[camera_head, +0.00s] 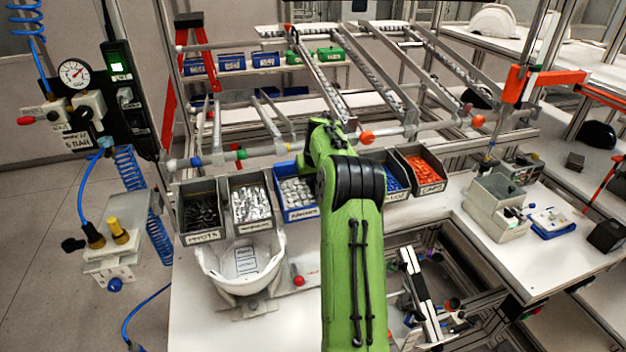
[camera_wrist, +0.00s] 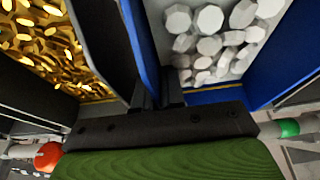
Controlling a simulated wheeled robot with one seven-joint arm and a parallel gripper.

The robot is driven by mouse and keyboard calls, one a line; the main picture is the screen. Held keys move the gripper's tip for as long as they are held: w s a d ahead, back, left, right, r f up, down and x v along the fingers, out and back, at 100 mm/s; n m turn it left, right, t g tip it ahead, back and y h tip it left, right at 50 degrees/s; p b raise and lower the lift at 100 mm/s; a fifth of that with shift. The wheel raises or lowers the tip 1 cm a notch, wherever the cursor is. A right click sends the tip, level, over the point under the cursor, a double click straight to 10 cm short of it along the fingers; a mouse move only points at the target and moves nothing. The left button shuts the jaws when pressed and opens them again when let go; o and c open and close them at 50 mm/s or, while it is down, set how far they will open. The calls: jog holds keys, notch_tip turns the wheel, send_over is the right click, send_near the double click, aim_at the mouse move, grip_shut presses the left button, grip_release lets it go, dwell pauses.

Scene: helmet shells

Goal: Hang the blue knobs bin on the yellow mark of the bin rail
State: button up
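A blue bin (camera_head: 300,213) of pale grey knob-like pieces stands in the row along the rail, left of my arm. In the wrist view it is at the right, with its blue side wall (camera_wrist: 141,45) in the middle. My gripper (camera_wrist: 160,97) is at that side wall, its dark fingers close together around the wall's edge. I cannot tell whether they clamp it. In the head view my arm hides the gripper. The bin rail (camera_head: 215,160) runs behind the bins with coloured marks, blue and green among them.
A dark bin of gold pieces (camera_wrist: 45,45) is beside the blue bin. A white helmet shell (camera_head: 240,285) is in front.

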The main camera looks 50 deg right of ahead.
jog(key=o, duration=0.5)
jog(key=v, duration=1.5)
jog(key=shift+s+r, duration=0.15)
jog(key=shift+r, duration=0.25)
